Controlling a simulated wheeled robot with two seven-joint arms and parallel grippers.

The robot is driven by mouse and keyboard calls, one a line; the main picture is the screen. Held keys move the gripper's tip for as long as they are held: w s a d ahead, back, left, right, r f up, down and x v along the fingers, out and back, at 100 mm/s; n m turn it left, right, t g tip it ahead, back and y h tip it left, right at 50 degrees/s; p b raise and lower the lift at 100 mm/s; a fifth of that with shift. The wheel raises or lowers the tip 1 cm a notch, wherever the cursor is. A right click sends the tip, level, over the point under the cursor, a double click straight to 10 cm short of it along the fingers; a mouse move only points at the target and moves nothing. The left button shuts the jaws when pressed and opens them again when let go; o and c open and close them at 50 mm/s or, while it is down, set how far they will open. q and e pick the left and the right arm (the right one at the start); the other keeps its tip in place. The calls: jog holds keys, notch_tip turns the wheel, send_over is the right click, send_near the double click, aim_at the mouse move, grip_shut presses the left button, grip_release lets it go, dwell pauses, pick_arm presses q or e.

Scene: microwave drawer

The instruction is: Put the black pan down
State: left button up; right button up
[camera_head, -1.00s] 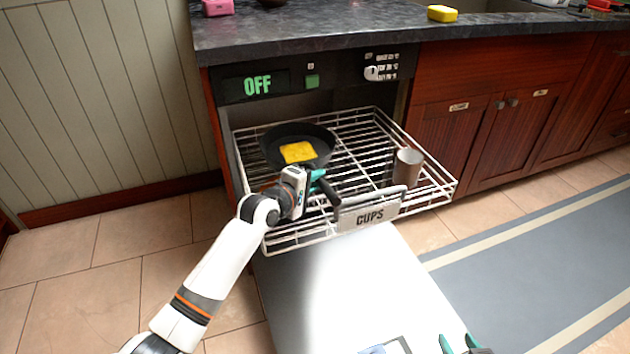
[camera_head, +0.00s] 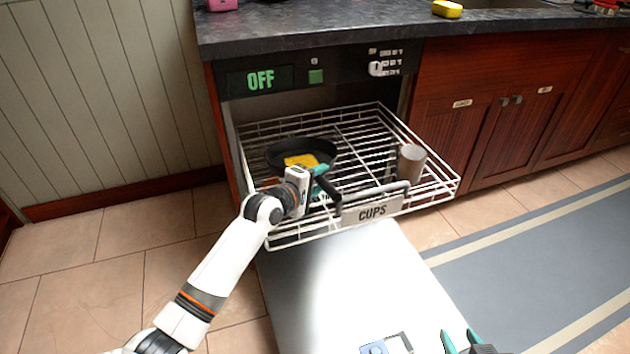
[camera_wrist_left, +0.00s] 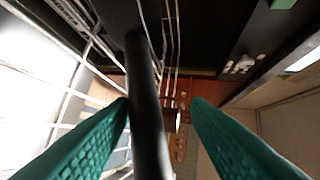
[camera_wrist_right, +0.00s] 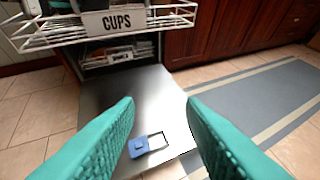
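The black pan (camera_head: 328,150), with a yellow square piece (camera_head: 301,160) in it, is at the back left of the pulled-out white wire rack (camera_head: 440,186). It looks low on the rack, but its contact with the wires is hidden. Its handle points to the front right. My left gripper (camera_head: 312,188) is at the handle; the left wrist view shows the handle (camera_wrist_left: 148,115) between two spread green fingers, with a gap on the right finger's side. My right gripper (camera_head: 460,342) is open and empty at the bottom edge; its spread fingers also show in the right wrist view (camera_wrist_right: 160,108).
A metal cup (camera_head: 411,163) stands at the rack's right side. A "CUPS" sign (camera_head: 371,210) hangs on its front. The dark counter (camera_head: 330,30) runs above.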

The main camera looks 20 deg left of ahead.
pick_arm(q)
jog(key=r+p+v, duration=0.1)
jog(key=p+v, duration=0.2)
jog(key=v, duration=0.9)
jog(key=shift+r, duration=0.2)
pick_arm(e)
jog(key=s+d+f+g+h, duration=0.1)
jog(key=s+d+f+g, duration=0.1)
jog(key=s+g, duration=0.2)
jog(key=s+d+f+g+h, duration=0.1)
jog(key=s+f+g, duration=0.1)
jog(key=s, duration=0.5)
jog(key=shift+d+f+g, duration=0.3)
jog(key=shift+d+g, duration=0.1)
jog(key=shift+g, duration=0.5)
pick_arm(q)
jog(key=shift+o, duration=0.6)
pick_arm(e)
jog(key=shift+s, duration=0.1)
pick_arm(q)
jog(key=o, duration=1.2)
jog(key=shift+c, duration=0.2)
jog(key=shift+p, duration=0.3)
